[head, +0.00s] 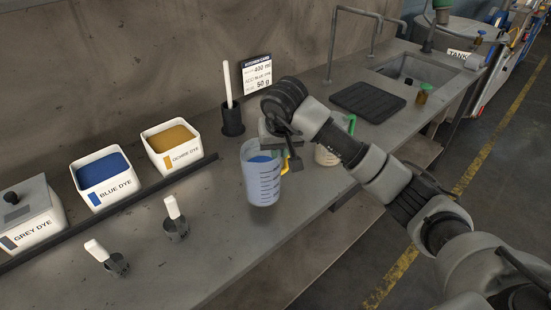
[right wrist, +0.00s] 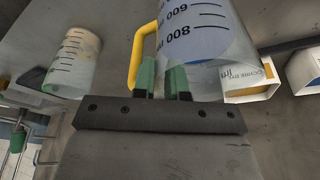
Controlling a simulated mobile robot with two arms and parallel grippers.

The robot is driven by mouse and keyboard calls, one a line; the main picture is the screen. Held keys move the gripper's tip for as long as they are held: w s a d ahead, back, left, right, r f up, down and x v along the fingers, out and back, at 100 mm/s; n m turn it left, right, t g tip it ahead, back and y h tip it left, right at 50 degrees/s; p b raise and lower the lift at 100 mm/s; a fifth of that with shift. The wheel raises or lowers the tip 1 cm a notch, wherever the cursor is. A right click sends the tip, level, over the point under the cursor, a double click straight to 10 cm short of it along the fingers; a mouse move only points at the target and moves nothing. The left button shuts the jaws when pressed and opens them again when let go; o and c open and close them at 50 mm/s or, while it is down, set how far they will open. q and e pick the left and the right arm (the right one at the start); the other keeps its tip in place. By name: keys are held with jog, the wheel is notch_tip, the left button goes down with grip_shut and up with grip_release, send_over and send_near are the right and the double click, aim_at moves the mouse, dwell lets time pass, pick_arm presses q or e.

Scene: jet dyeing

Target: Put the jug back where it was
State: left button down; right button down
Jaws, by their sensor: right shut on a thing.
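The jug (head: 262,182) is clear with dark graduation marks, a yellow handle and blue contents. In the head view it is upright over the bench, near its front edge; I cannot tell whether its base touches. My right gripper (head: 283,150) is at its upper right side, shut on the jug by the handle. In the right wrist view the green fingertips (right wrist: 163,80) are beside the yellow handle (right wrist: 142,48) and the marked wall (right wrist: 192,30). The exact grip is partly hidden. My left gripper is not in view.
A second jug (head: 326,155) with a green handle stands right behind my arm. Dye bins, blue (head: 100,185) and ochre (head: 178,160), line the back left. Two scoops in holders (head: 175,226) stand in front. A black mat (head: 368,101) and sink (head: 415,70) are farther right.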

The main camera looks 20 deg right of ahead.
jog(key=f, duration=0.1)
jog(key=f+p, duration=0.1)
jog(key=f, duration=0.1)
jog(key=shift+w+a+f, duration=0.1)
jog(key=shift+a+f, duration=0.2)
jog(key=shift+a, duration=0.05)
jog(key=shift+f, duration=0.45)
jog(key=c, duration=1.2)
grip_release()
jog(key=shift+o, duration=0.2)
